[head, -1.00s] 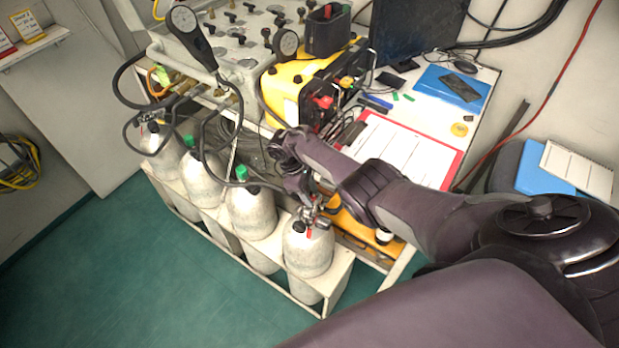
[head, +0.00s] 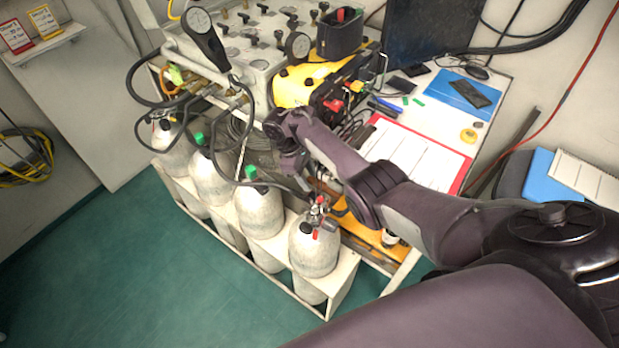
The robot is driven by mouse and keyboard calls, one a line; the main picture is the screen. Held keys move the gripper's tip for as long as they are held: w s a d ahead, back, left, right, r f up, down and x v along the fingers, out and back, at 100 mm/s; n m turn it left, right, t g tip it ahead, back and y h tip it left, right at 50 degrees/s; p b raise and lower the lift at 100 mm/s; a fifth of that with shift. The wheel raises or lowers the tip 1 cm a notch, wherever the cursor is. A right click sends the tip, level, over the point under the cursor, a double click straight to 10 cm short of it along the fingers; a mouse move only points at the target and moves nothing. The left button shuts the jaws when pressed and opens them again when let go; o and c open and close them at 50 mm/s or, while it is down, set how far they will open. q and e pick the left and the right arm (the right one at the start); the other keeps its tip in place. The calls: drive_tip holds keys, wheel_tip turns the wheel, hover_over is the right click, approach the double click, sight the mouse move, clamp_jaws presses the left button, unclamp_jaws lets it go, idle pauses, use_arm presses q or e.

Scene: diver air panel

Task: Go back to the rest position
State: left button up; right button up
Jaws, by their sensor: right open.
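My right arm comes in from the lower right and reaches over the desk corner. My right gripper (head: 309,190) points down just above and behind the valve of the rightmost cylinder (head: 315,250). It is open, and I see nothing between its fingers. The rightmost cylinder stands upright in the white rack (head: 345,285) with its metal valve (head: 318,214) and a red part exposed. Whether the fingers touch the valve is hard to tell. My left gripper does not show.
More grey cylinders (head: 260,208) with hoses stand in the rack to the left. The air panel (head: 235,50) with gauges is behind them. The desk holds a red clipboard (head: 415,155), a blue folder (head: 458,93) and a monitor. The green floor (head: 160,270) at front left is clear.

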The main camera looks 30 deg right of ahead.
drive_tip(key=shift+f, duration=0.1)
idle(0.3)
drive_tip(key=s+a+f+m+t+y, duration=0.15)
drive_tip(key=s+a+t, duration=0.25)
drive_tip(key=s+a, duration=0.5)
drive_tip(key=s+a+r+m+t+y, duration=0.25)
drive_tip(key=s+r+m, duration=0.25)
drive_tip(key=s+r, duration=1.05)
wheel_tip(320, 180, down, 32)
drive_tip(key=s+h+b, duration=0.1)
drive_tip(key=s+b, duration=0.1)
drive_tip(key=s+d+f+g+b, duration=0.1)
drive_tip(key=s+d+f, duration=0.1)
drive_tip(key=s+f, duration=0.8)
drive_tip(key=s+d+f+g+b, duration=0.1)
drive_tip(key=s+d+f, duration=0.1)
drive_tip(key=s+f, duration=0.7)
drive_tip(key=shift+s+f+n, duration=0.4)
drive_tip(key=shift+f+n, duration=0.05)
drive_tip(key=shift+f, duration=0.5)
